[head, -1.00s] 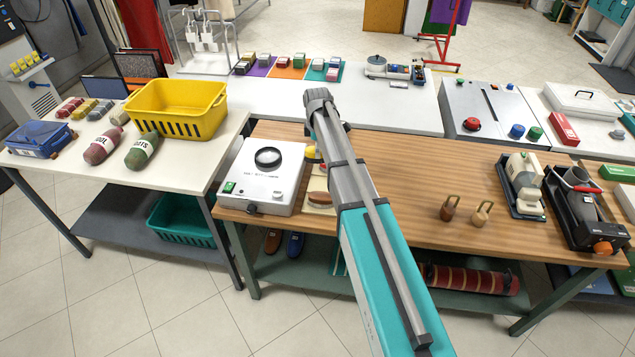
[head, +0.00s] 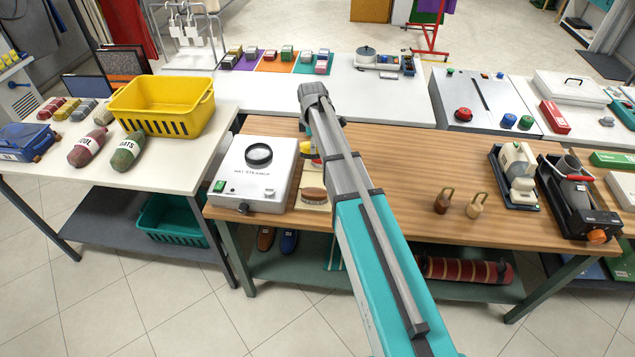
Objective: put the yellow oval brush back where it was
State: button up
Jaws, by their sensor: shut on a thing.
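The yellow oval brush (head: 317,160) shows only as a small yellow patch at the left edge of my arm, above the cream board (head: 305,206). The arm hides the rest of it. My gripper (head: 310,132) hangs down behind the arm's far end; its fingers are mostly hidden, and it is shut on the yellow brush. A brown oval brush (head: 313,194) lies on the near part of the board. Whether the yellow brush touches the board cannot be told.
The white hat steamer (head: 252,177) stands close left of the board. Two wooden-handled stamp-like things (head: 444,201) stand to the right on the wooden counter (head: 410,165). A yellow basket (head: 160,105) is on the left table.

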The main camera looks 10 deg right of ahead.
jog(key=s+d+f+b, duration=0.1)
jog(key=s+d, duration=0.2)
jog(key=s, duration=0.2)
jog(key=s+d+f+m+b, duration=0.1)
jog(key=s+d, duration=0.2)
jog(key=s, duration=0.3)
jog(key=shift+f, duration=0.25)
jog(key=w+a+f+b, duration=0.1)
jog(key=w+f+b, duration=0.1)
jog(key=w, duration=0.2)
jog(key=w+a+f+b, duration=0.1)
jog(key=w+f+b, duration=0.2)
jog(key=w+a+f+b, duration=0.1)
jog(key=w+f+b, duration=0.2)
jog(key=w, duration=0.1)
jog(key=shift+w+a, duration=0.1)
jog(key=shift+w, duration=0.2)
jog(key=shift+w+a+f+b, duration=0.15)
jog(key=shift+w+f+b, duration=0.35)
jog(key=shift+b, duration=0.15)
jog(key=shift+w+a+f+b, duration=0.15)
jog(key=shift+w+f+b, duration=0.35)
jog(key=shift+f+b, duration=0.25)
jog(key=shift+s+f+b, duration=0.15)
jog(key=shift+f+b, duration=1.1)
